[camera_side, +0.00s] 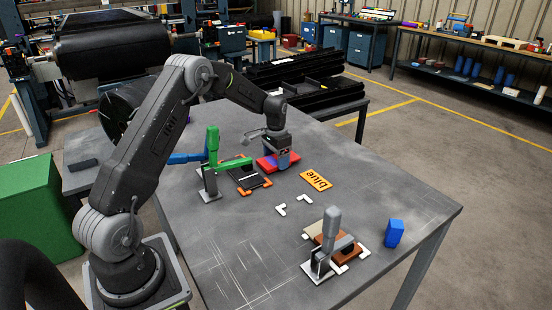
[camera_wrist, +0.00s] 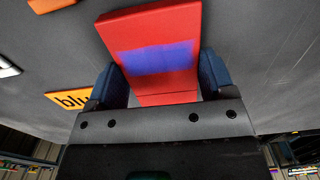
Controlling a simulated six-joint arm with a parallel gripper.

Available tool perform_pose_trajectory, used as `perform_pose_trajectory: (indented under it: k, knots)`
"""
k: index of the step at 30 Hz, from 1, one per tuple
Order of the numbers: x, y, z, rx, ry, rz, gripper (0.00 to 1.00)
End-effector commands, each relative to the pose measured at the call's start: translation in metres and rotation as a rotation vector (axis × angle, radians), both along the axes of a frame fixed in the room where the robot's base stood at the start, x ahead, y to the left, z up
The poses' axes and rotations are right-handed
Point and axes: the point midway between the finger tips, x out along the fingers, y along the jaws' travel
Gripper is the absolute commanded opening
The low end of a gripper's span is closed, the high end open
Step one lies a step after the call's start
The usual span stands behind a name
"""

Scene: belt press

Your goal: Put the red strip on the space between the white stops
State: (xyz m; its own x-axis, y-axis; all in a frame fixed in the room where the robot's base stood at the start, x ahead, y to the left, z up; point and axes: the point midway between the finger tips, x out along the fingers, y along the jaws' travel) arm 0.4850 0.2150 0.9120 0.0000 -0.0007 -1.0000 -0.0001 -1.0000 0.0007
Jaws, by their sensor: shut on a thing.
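The red strip (camera_side: 265,165) has a blue-purple patch on its face, seen in the wrist view (camera_wrist: 165,22). My gripper (camera_side: 283,160) is shut on it; the blue fingers flank the strip in the wrist view (camera_wrist: 160,85). The strip is at the far middle of the table; I cannot tell whether it touches the surface. Two white corner stops, one on the left (camera_side: 281,209) and one on the right (camera_side: 305,199), lie nearer the camera with bare table between them. More white stops (camera_side: 338,269) sit at the right-hand clamp.
A clamp with a green lever (camera_side: 213,145) stands left of my gripper, beside orange stops (camera_side: 262,186) and a black strip (camera_side: 250,172). An orange sign reading "blue" (camera_side: 316,179) lies right. A grey-levered clamp (camera_side: 330,240) over a brown strip (camera_side: 340,248) and a blue block (camera_side: 395,232) are nearer.

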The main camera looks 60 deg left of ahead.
Motion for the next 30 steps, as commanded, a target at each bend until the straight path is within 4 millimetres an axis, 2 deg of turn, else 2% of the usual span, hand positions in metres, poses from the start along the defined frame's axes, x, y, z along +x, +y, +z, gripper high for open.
perform_pose_trajectory:
  k: [11, 12, 18, 20, 26, 30]
  knots:
    - [0.0, 0.0, -0.005, 0.001, -0.002, 0.0, 0.45]
    - [0.0, 0.0, -0.006, 0.001, -0.001, 0.0, 0.77]
    - [0.0, 0.0, -0.006, 0.001, -0.002, 0.0, 0.96]
    - [0.0, 0.0, -0.006, 0.001, -0.002, 0.0, 1.0]
    - [0.0, 0.0, -0.005, 0.001, -0.002, 0.0, 1.0]
    - [0.001, 0.0, 0.004, 0.002, -0.003, 0.0, 1.0]
